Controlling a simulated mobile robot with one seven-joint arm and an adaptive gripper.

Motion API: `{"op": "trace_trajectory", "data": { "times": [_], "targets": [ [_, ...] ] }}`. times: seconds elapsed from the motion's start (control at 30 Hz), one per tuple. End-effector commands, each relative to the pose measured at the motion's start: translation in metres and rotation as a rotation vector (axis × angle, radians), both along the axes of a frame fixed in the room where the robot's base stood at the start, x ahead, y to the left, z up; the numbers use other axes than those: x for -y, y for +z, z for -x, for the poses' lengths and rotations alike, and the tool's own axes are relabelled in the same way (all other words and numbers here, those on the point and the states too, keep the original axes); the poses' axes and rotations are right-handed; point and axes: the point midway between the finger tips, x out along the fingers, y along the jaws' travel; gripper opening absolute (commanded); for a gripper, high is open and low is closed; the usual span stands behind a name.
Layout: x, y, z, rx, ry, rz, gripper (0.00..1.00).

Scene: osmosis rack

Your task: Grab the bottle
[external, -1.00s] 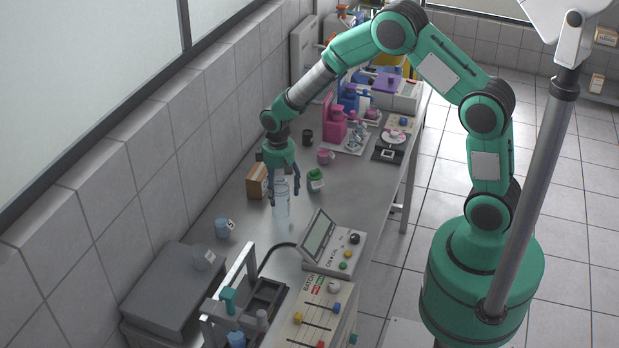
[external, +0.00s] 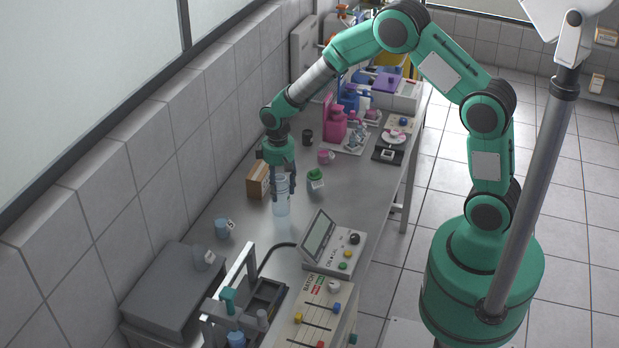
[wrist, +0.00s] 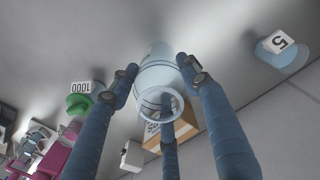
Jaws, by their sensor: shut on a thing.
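The clear pale-blue bottle (external: 281,203) stands upright on the steel bench in the external view. My gripper (external: 282,184) comes down over it from above, with its fingers closed around the bottle's upper part. In the wrist view the bottle (wrist: 158,72) sits between the three dark blue fingers of my gripper (wrist: 162,82), its open round mouth facing the camera. The fingers are shut on the bottle. The bottle's lower end seems to rest on the bench.
A cardboard box (external: 259,179) stands just behind the bottle. A console with a screen (external: 334,246) stands in front right. Bare bench lies to the right.

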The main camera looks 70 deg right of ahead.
Motion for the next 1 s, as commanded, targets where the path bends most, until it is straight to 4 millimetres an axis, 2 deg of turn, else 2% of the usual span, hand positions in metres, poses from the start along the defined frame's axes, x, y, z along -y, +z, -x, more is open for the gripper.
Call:
{"op": "trace_trajectory", "data": {
  "times": [0.4, 0.6, 1.0],
  "targets": [
    [0.000, 0.062, -0.001, 0.004, 0.000, 0.000, 0.32],
    [0.000, 0.083, -0.001, 0.003, 0.000, 0.000, 0.32],
    [0.000, 0.090, 0.000, 0.001, 0.000, 0.000, 0.32]
  ]
}}
